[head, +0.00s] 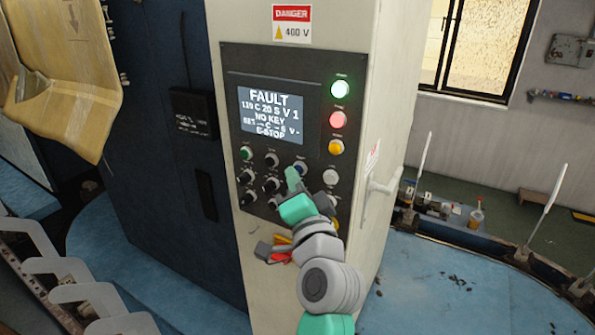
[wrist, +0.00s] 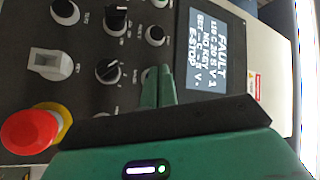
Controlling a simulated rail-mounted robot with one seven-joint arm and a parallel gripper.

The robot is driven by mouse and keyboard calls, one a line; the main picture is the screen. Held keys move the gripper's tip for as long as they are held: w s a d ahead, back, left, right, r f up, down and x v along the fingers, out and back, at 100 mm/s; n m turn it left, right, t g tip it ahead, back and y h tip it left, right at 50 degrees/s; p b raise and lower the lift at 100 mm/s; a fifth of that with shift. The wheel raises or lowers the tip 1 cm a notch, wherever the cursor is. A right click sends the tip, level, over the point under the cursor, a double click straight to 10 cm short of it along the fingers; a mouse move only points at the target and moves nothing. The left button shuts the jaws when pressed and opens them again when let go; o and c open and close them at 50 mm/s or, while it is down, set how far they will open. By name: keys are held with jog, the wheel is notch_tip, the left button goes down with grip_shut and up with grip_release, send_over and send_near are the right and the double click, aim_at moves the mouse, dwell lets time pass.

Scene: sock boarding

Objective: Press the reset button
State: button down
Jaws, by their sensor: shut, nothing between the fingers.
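The control panel (head: 232,85) has a screen (head: 272,115) reading FAULT, NO KEY and E-STOP. I cannot tell whether the tips touch the panel.
Black knobs (wrist: 108,70) and dark buttons (wrist: 155,35) surround my fingers. A red mushroom button (wrist: 30,128) with a yellow collar sits low on the panel. Green (head: 340,89), red (head: 338,119) and amber (head: 336,147) lamps line the screen's right. A cabinet handle (head: 384,187) sticks out at right.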

jog(key=shift+w+d, duration=0.15)
jog(key=shift+w, duration=0.05)
dwell(0.5)
jog(key=shift+s, duration=0.1)
jog(key=shift+s+a+p, duration=0.4)
jog(key=shift+s+a, duration=0.05)
jog(key=shift+s, duration=0.15)
jog(key=shift+s+a+p, duration=0.7)
jog(key=shift+s+p, duration=0.1)
jog(key=shift+s, duration=0.25)
jog(key=shift+s+a+p, duration=0.7)
jog(key=shift+s+p, duration=0.1)
jog(key=shift+s, duration=0.25)
